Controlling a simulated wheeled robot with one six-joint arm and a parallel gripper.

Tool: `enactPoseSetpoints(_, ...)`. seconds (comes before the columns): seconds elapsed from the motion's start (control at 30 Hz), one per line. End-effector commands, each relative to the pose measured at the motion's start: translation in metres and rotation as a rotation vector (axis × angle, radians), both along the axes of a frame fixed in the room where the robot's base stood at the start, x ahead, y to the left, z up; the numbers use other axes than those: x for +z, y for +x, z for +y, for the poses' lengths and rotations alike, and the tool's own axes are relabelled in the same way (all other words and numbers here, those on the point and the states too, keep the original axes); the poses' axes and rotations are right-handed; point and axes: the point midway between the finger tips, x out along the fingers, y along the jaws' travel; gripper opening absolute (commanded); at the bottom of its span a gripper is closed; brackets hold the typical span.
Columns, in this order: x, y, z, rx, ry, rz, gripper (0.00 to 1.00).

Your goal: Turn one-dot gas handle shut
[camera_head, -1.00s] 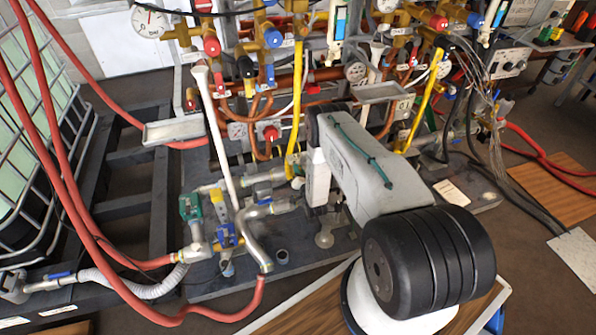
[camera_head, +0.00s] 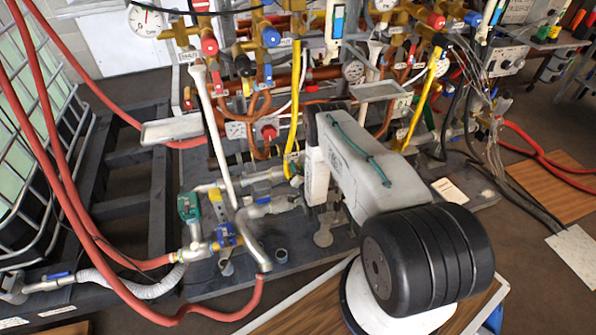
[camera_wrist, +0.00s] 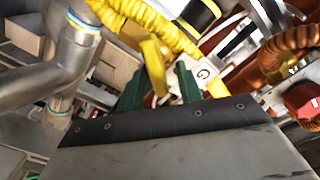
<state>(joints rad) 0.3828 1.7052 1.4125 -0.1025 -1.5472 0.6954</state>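In the wrist view a yellow handle (camera_wrist: 154,66) stands upright between the two green fingers of my gripper (camera_wrist: 158,88). The fingers are apart, and I cannot tell whether either touches it. A yellow corrugated gas pipe (camera_wrist: 150,24) runs above it. A white label (camera_wrist: 206,73) with a dark round mark is just right of the fingers; I cannot read dots on it. In the head view a yellow gas pipe (camera_head: 295,100) drops behind my arm, which hides the gripper tips and the handle.
A metal pipe (camera_wrist: 75,55) is close on the left in the wrist view. A copper corrugated pipe (camera_wrist: 290,45) and a red knob (camera_wrist: 303,100) are on the right.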

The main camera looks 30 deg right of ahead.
Motion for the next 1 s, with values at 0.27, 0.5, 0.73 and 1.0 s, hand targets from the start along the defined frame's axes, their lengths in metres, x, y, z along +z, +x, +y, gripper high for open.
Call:
enactPoseSetpoints(0.27,0.03,0.002,-0.001,-0.001,-0.001,-0.002,0.35)
enactPoseSetpoints(0.5,0.039,-0.05,0.015,-0.001,0.001,0.003,0.35)
enactPoseSetpoints(0.73,0.044,-0.103,0.031,-0.001,0.002,0.003,0.35)
enactPoseSetpoints(1.0,0.049,-0.144,0.044,0.0,0.0,0.001,0.35)
